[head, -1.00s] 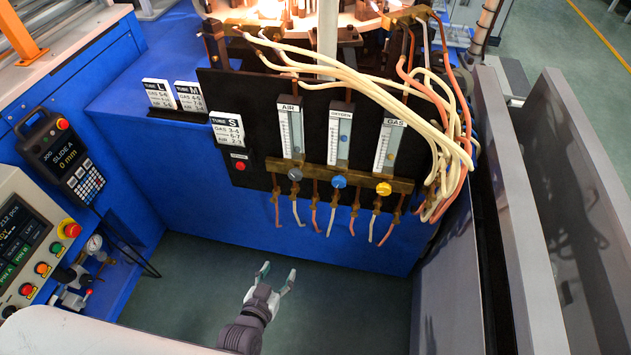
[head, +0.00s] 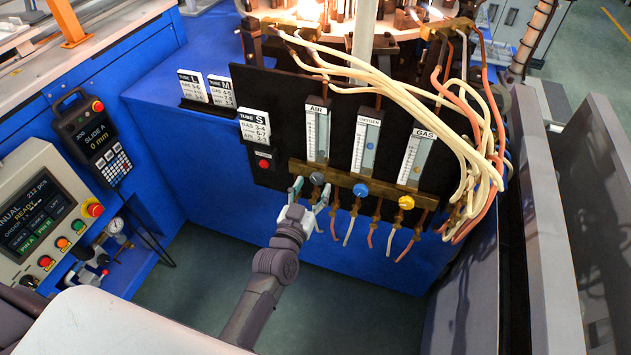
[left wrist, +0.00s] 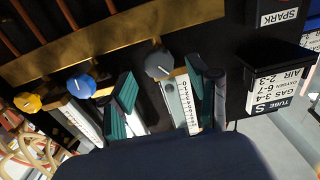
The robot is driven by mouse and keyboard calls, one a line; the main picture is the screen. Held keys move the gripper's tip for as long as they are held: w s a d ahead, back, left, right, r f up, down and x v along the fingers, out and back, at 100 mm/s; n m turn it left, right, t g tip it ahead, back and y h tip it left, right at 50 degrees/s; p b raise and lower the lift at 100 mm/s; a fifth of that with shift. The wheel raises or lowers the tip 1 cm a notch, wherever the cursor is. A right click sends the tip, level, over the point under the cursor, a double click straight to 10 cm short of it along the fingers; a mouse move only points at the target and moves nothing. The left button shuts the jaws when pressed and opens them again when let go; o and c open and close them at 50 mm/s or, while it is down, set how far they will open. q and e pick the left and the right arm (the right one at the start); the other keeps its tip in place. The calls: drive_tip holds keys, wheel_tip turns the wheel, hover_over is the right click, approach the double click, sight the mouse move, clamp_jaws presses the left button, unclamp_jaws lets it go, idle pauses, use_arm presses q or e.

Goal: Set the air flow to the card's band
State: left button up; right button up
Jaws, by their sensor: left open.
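The grey air knob (head: 317,178) sits under the AIR flowmeter (head: 316,134) on the black panel. The TUBE S card (head: 254,127) stands at the panel's left; in the left wrist view the card (left wrist: 283,92) reads gas 3-4, oxygen 6-7, air 2-3. My left gripper (head: 309,193) is open just below the air knob. In the left wrist view the grey knob (left wrist: 159,64) shows between the two green-padded fingers, with no clear contact. My right gripper is not in view.
The blue oxygen knob (head: 361,190) and yellow gas knob (head: 406,202) sit right of the air knob on the brass bar. A red spark button (head: 263,163) is at the left. Hoses hang below the bar. TUBE L (head: 193,86) and M (head: 221,91) cards stand behind.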

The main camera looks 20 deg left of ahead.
sight(318, 177)
use_arm(q)
drive_tip(key=shift+w, duration=1.25)
drive_tip(key=c, duration=1.1)
